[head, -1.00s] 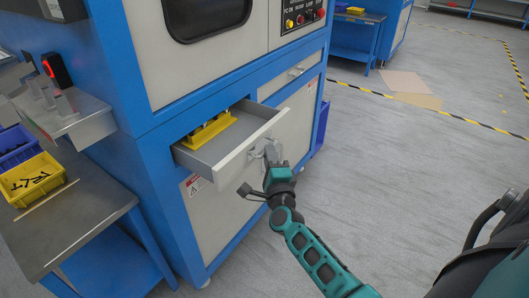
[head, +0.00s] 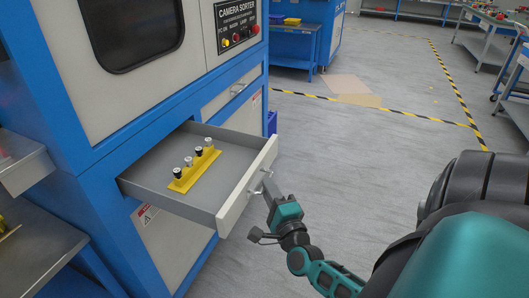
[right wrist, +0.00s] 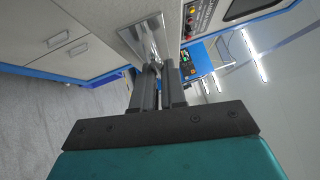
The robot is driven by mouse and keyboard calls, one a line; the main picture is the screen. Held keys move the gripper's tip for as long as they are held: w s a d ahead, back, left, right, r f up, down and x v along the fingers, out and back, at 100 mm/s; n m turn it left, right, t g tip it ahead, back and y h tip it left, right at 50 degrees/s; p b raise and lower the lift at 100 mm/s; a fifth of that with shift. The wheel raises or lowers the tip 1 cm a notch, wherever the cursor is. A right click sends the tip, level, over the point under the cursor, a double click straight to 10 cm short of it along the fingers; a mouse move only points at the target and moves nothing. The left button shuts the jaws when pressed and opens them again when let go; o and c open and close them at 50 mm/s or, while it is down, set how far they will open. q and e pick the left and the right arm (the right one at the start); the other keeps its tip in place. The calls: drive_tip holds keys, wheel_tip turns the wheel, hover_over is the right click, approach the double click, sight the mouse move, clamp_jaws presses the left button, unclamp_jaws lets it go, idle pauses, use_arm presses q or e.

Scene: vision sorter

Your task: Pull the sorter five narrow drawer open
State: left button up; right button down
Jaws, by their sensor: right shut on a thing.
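The narrow drawer (head: 236,190) of the blue and white camera sorter stands pulled well out in the head view, its grey tray showing. A yellow holder (head: 196,168) with several small black and white capped pieces lies inside it. My right gripper (head: 268,190) is at the drawer's front and shut on its handle (head: 259,182). In the right wrist view the gripper's fingers (right wrist: 158,85) reach to the drawer front, and the handle is mostly hidden between them. My left gripper is not in view.
A second closed drawer with a handle (head: 238,89) sits to the right on the sorter. A metal side table (head: 40,245) stands at the lower left. The grey floor (head: 370,180) right of the drawer is clear, with yellow-black tape farther back.

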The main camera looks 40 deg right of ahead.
drive_tip(key=c, duration=1.2)
unclamp_jaws()
drive_tip(key=v, duration=1.2)
drive_tip(key=shift+s+a+b, duration=0.2)
drive_tip(key=shift+s+b, duration=0.1)
drive_tip(key=shift+s, duration=0.05)
drive_tip(key=shift+f, duration=0.1)
